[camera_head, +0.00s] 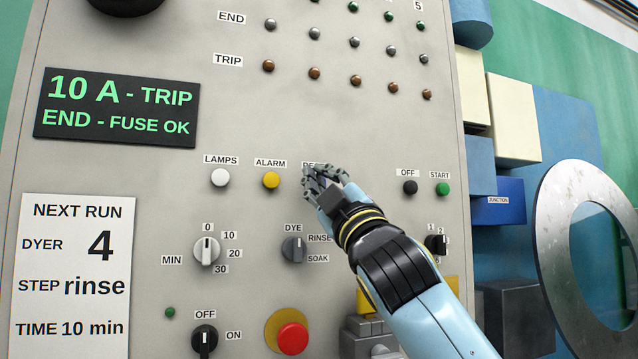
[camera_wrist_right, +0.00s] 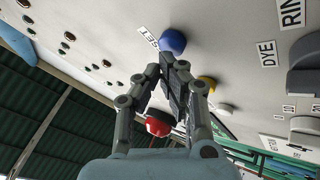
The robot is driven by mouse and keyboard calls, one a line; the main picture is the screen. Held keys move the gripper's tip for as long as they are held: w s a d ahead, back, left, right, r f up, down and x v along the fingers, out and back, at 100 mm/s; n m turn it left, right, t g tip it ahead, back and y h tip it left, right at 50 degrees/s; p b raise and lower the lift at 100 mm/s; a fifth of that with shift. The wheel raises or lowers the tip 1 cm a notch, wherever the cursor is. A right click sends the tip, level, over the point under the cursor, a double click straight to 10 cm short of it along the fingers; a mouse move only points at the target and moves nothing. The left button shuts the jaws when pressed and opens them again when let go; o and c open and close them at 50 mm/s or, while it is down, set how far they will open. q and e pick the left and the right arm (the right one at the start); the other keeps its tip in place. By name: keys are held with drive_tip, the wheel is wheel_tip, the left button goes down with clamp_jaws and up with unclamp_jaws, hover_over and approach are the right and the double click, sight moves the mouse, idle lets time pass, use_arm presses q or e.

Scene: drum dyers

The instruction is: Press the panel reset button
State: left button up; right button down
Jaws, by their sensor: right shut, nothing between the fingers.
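The grey control panel (camera_head: 110,165) fills most of the head view. The reset button (camera_wrist_right: 173,41) shows as a blue round knob in the wrist view, beside a label (camera_wrist_right: 149,38) of which "SET" can be read. In the head view my right gripper hides this button and part of its label (camera_head: 314,164). My right gripper (camera_head: 324,174) is shut and empty. In the wrist view its fingertips (camera_wrist_right: 173,62) are just below the blue button; I cannot tell whether they touch it. My left gripper is not in view.
A yellow alarm button (camera_head: 271,180) and a white lamps button (camera_head: 220,178) sit left of my gripper. A black OFF button (camera_head: 410,187) and green START button (camera_head: 443,188) sit right. The DYE knob (camera_head: 293,249) and red mushroom button (camera_head: 292,338) are below.

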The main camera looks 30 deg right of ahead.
drive_tip(key=shift+w+d, duration=0.1)
drive_tip(key=shift+w, duration=0.3)
idle(0.3)
drive_tip(key=shift+s, duration=0.15)
drive_tip(key=shift+s+a, duration=0.2)
drive_tip(key=shift+s, duration=0.5)
drive_tip(key=shift+s+a+p, duration=0.15)
drive_tip(key=shift+s+a, duration=0.05)
drive_tip(key=shift+s, duration=0.65)
drive_tip(key=shift+s+a+p, duration=0.1)
drive_tip(key=shift+s+a, duration=0.1)
drive_tip(key=shift+s, duration=0.6)
drive_tip(key=shift+s+a+p, duration=0.15)
drive_tip(key=shift+s+a, duration=0.05)
drive_tip(key=shift+s, duration=0.65)
